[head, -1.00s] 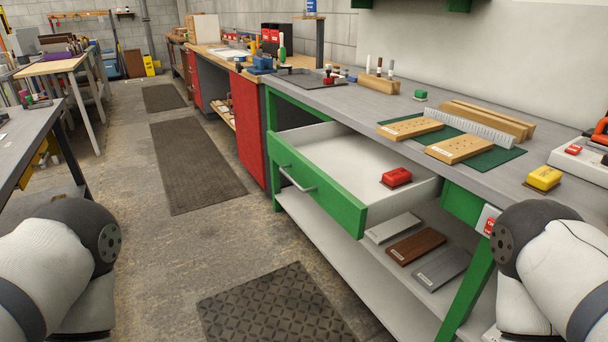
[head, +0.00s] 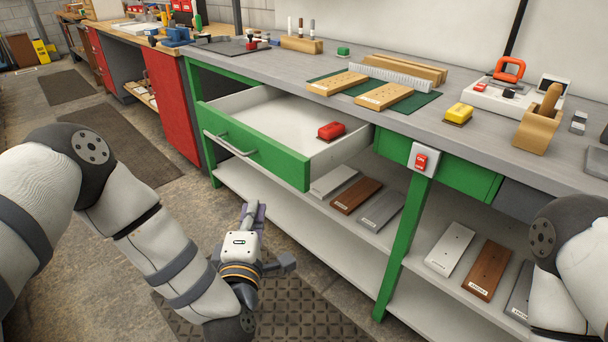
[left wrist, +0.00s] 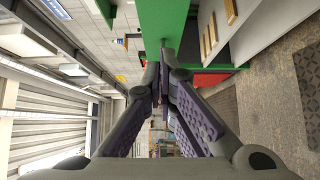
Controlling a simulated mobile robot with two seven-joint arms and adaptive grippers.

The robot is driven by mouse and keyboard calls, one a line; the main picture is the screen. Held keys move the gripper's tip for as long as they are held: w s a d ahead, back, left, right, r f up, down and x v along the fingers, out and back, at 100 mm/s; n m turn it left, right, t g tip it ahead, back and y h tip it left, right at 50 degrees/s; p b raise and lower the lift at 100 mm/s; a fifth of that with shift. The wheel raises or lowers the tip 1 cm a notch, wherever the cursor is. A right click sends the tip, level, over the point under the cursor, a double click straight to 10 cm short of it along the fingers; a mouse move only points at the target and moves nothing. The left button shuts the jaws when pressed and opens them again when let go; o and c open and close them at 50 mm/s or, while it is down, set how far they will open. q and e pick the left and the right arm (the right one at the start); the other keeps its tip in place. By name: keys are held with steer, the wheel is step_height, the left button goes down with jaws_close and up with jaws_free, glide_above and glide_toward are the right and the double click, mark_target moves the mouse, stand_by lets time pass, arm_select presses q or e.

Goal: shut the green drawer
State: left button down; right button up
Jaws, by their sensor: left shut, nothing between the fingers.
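The green drawer (head: 257,146) stands pulled out from under the grey workbench, with a metal handle (head: 229,143) across its green front. A red block (head: 331,130) lies inside it near the right end. My left gripper (head: 254,208) is in front of the drawer and lower than its front in the head view, apart from it. Its fingers are shut and empty; in the left wrist view they meet (left wrist: 163,92), with a green panel beyond them. My right gripper is out of view; only part of that arm shows at the right edge.
The workbench top (head: 450,138) holds drilled wooden blocks on a green mat, a yellow block (head: 459,113) and a tool tray. A lower shelf (head: 262,188) carries several flat boards. A green leg with a red switch (head: 421,162) stands right of the drawer. A patterned floor mat (head: 310,318) lies in front.

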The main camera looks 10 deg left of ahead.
arm_select(q)
steer(key=shift+w+d+b, duration=0.15)
steer(key=shift+w+b, duration=0.1)
steer(key=shift+w, duration=1.95)
steer(key=shift+w+d+b, duration=0.2)
steer(key=shift+w, duration=2)
steer(key=shift+w+d+b, duration=0.15)
steer(key=shift+w+b, duration=0.1)
steer(key=shift+w, duration=1.95)
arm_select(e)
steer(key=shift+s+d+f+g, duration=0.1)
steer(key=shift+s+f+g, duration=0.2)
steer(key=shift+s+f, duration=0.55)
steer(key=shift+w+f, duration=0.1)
